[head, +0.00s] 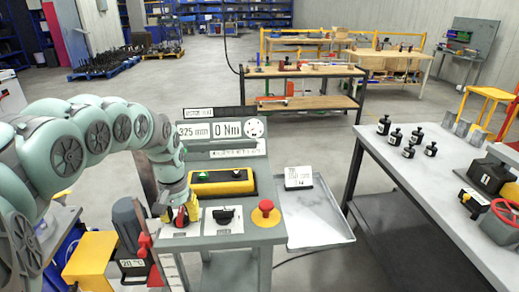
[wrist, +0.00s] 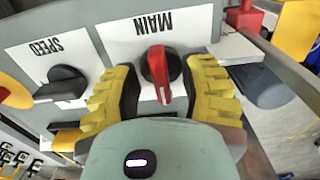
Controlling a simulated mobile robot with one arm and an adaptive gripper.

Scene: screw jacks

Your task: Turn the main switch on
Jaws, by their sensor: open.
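The main switch is a red rotary knob (wrist: 162,72) on a white plate marked MAIN, which reads upside down in the wrist view. Its grip, with a white line, points toward the bottom of that picture, tilted slightly right. My gripper (wrist: 163,80) is open, with a yellow finger on each side of the knob and visible gaps between. In the head view my gripper (head: 181,213) is low over the left plate of the grey console (head: 256,234), mostly covering the knob.
A black speed knob (head: 223,216) sits right of the main switch, then a red mushroom button (head: 265,212). A yellow box with a green button (head: 222,183) stands behind. A red lever (head: 145,252) and grey motor-like cylinder (head: 129,218) are close on the left.

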